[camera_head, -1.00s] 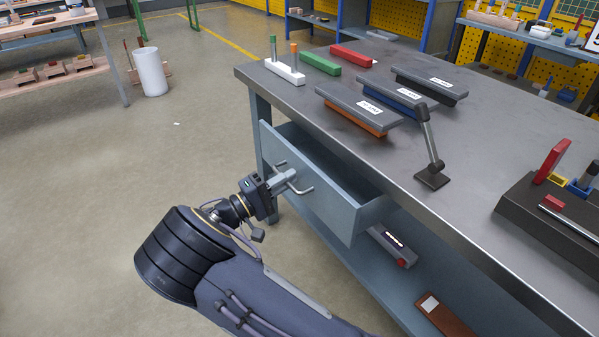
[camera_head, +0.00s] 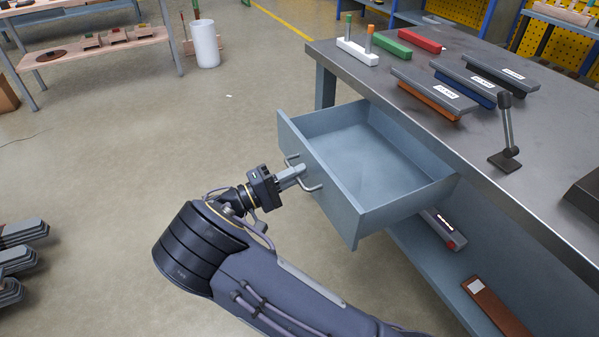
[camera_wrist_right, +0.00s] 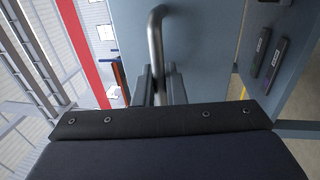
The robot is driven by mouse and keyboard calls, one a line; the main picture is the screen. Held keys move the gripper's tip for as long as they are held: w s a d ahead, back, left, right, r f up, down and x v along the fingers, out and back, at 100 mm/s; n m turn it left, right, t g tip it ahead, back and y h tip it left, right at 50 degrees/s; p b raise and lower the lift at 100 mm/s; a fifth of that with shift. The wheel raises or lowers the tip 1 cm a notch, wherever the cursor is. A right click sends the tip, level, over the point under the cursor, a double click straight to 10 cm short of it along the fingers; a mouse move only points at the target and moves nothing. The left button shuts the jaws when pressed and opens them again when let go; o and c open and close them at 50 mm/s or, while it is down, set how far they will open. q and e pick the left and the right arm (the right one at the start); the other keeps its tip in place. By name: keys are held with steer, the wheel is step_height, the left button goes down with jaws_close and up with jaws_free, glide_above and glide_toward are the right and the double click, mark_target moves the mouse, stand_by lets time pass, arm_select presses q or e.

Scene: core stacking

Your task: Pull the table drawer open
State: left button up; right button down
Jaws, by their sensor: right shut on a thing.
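The table drawer (camera_head: 372,165) is blue-grey and stands well out from under the grey table top (camera_head: 430,118). Its inside looks empty. A bent metal bar handle (camera_head: 312,186) is on its front panel. My right gripper (camera_head: 298,174) is shut on the handle, in front of the panel. In the right wrist view the handle (camera_wrist_right: 155,45) rises from between the two fingers (camera_wrist_right: 160,85), and the drawer front (camera_wrist_right: 200,40) lies behind it. At the left edge of the head view, grey fingers that look like my left gripper (camera_head: 22,262) show only partly.
On the table top are a white block with pegs (camera_head: 358,52), several coloured blocks and a small dark stand (camera_head: 506,140). A lower shelf (camera_head: 425,262) below the drawer holds a grey case (camera_head: 443,228) and a brown item (camera_head: 495,308). The floor left of the drawer is clear.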

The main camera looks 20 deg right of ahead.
steer(key=c, duration=1.6)
jaws_free()
steer(key=p+v, duration=0.1)
steer(key=v, duration=0.6)
steer(key=shift+a+f, duration=0.1)
steer(key=shift+a, duration=0.3)
